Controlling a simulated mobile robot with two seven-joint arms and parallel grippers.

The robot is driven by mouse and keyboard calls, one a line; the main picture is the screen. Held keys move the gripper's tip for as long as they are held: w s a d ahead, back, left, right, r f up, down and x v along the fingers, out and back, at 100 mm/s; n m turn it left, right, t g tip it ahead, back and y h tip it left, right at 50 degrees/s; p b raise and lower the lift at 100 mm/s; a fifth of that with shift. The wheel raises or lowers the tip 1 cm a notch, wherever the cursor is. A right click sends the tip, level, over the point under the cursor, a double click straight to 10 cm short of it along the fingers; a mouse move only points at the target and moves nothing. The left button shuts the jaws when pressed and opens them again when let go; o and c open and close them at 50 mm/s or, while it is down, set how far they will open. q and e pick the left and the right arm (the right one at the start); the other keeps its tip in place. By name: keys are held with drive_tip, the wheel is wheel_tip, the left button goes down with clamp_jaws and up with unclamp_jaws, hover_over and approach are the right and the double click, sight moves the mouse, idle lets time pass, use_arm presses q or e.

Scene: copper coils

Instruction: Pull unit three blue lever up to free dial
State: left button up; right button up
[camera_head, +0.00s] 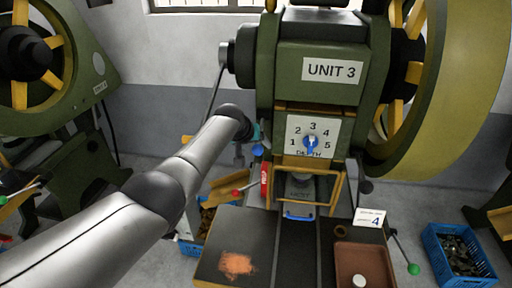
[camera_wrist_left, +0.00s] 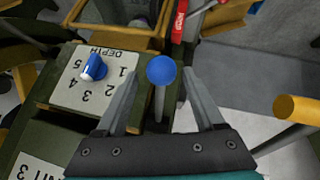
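The UNIT 3 press (camera_head: 320,70) stands ahead. Its depth plate carries numbers 1 to 5 and a blue dial (camera_head: 311,143) whose white mark seems to point up towards 3. The dial also shows in the left wrist view (camera_wrist_left: 94,68). The blue-knobbed lever (camera_head: 257,150) is just left of the plate. In the left wrist view its blue ball (camera_wrist_left: 161,70) on a grey rod sits between the two fingers. My left gripper (camera_wrist_left: 162,82) is open around it, with a gap on each side. In the head view, my left gripper is mostly hidden behind its wrist. My right gripper is not in view.
A red tag (camera_head: 265,180) hangs below the blue knob, near a red-knobbed lever (camera_head: 236,192). A yellow guard frame (camera_head: 338,190) surrounds the die area. A card with a blue 4 (camera_head: 370,217), a brown tray (camera_head: 365,262) and a green-knobbed lever (camera_head: 413,268) are at right.

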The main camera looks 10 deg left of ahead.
use_arm(q)
drive_tip(key=shift+o, duration=0.2)
drive_tip(key=shift+f, duration=0.15)
drive_tip(key=shift+s, duration=0.15)
drive_tip(key=shift+p+v, duration=1)
drive_tip(key=shift+v, duration=0.35)
drive_tip(key=shift+s+a+r, duration=0.15)
drive_tip(key=shift+s+r, duration=0.2)
drive_tip(key=shift+r, duration=0.25)
drive_tip(key=v, duration=1.1)
drive_tip(key=shift+p, duration=0.3)
